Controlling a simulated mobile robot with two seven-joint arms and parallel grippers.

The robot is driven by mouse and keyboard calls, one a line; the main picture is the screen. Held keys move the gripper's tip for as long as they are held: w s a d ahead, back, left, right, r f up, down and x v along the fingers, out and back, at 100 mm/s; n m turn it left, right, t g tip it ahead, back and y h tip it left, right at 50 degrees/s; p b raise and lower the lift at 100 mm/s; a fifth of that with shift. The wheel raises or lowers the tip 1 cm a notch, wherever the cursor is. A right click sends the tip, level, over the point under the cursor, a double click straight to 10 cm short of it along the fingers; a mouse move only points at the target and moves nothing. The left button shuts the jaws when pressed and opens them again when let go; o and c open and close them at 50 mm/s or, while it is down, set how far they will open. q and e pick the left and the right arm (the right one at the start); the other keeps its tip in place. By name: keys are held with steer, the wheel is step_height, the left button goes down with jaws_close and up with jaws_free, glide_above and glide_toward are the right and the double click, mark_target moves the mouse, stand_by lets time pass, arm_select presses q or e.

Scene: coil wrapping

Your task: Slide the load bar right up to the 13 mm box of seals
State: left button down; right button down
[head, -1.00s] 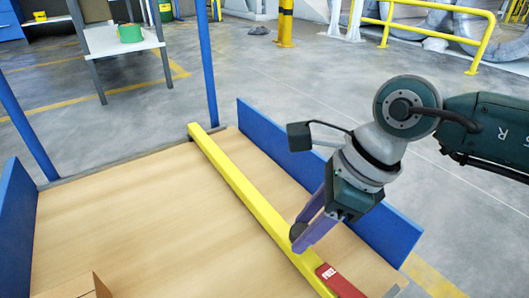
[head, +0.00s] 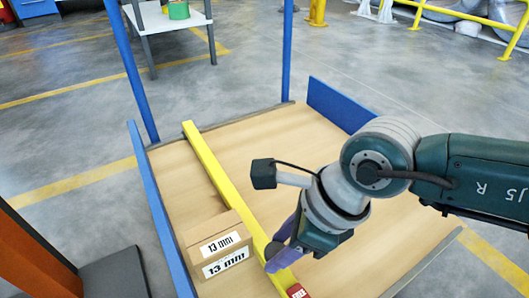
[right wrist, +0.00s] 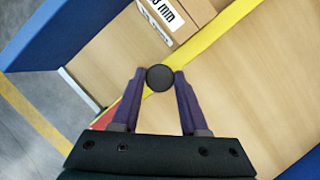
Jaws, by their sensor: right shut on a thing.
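The load bar (head: 212,168) is a long yellow beam lying across the wooden deck, with a red end piece (head: 298,291) at its near end. The 13 mm box of seals (head: 213,238) is a brown carton on the left of the bar. No clear gap shows between them in the head view. In the right wrist view the box (right wrist: 190,14) also sits close against the bar (right wrist: 215,30). My right gripper (head: 276,256) is shut on the bar's round black knob (right wrist: 160,77). My left gripper is not in view.
The wooden deck (head: 340,235) is bare to the right of the bar. Blue side panels (head: 158,215) (head: 340,105) and blue posts edge the deck. A white table (head: 168,18) stands beyond it on the grey floor.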

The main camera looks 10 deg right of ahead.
steer(key=shift+a, duration=0.2)
steer(key=shift+c, duration=2.1)
jaws_free()
steer(key=p+v, duration=0.7)
steer(key=v, duration=0.3)
